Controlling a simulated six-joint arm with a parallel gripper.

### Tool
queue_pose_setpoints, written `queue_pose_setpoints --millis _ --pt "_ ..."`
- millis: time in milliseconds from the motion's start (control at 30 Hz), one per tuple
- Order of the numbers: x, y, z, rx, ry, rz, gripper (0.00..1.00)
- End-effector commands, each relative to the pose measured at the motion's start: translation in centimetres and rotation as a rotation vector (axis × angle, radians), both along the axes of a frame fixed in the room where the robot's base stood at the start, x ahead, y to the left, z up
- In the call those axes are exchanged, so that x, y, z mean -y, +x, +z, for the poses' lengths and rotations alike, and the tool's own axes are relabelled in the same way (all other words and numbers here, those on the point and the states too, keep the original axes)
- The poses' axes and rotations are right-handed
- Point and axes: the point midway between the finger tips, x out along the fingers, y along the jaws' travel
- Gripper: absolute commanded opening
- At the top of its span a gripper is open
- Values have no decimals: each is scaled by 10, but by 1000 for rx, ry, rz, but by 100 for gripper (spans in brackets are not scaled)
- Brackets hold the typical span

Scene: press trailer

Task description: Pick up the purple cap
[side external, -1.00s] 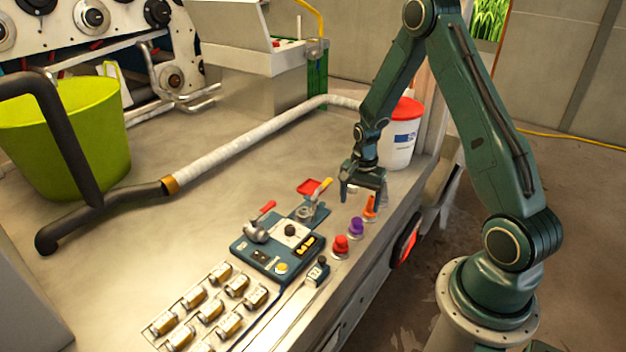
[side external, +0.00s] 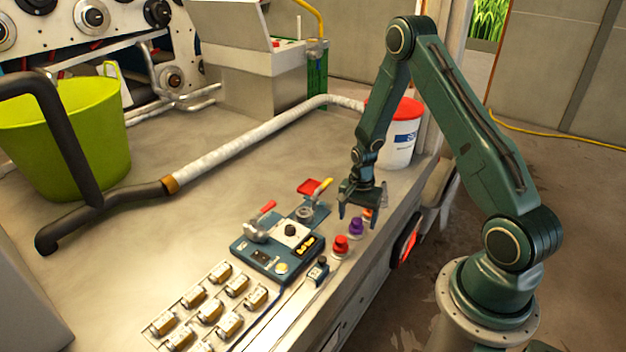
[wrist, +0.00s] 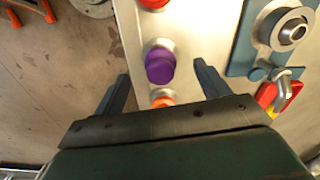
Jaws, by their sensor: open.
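The purple cap (side external: 356,226) stands in a row between a red cap (side external: 340,244) and an orange cap (side external: 367,214) near the table's right edge. In the wrist view the purple cap (wrist: 160,66) lies ahead of the fingertips, about midway between them. My gripper (side external: 356,216) points down above the row, close to the orange and purple caps. It is open and empty, with its fingers (wrist: 162,80) spread on either side of the row. The gripper partly hides the orange cap, which also shows low in the wrist view (wrist: 162,98).
A blue control panel (side external: 272,250) with levers stands left of the caps. Several brass-coloured parts (side external: 209,311) lie in front of it. A white bucket with a red lid (side external: 403,135) stands behind my gripper.

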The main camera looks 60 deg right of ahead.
Motion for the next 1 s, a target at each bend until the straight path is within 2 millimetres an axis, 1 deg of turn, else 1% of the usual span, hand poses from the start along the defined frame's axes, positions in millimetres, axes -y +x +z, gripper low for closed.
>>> queue_pose_setpoints --millis 200,400,933,967,1000 --pt "-1 0 -24 -3 2 0 74" --pt "-1 0 -36 -1 1 0 74" --pt "-1 1 -37 0 1 0 74" --pt "-1 1 -37 0 1 0 73" --pt "-1 1 -37 0 1 0 65"
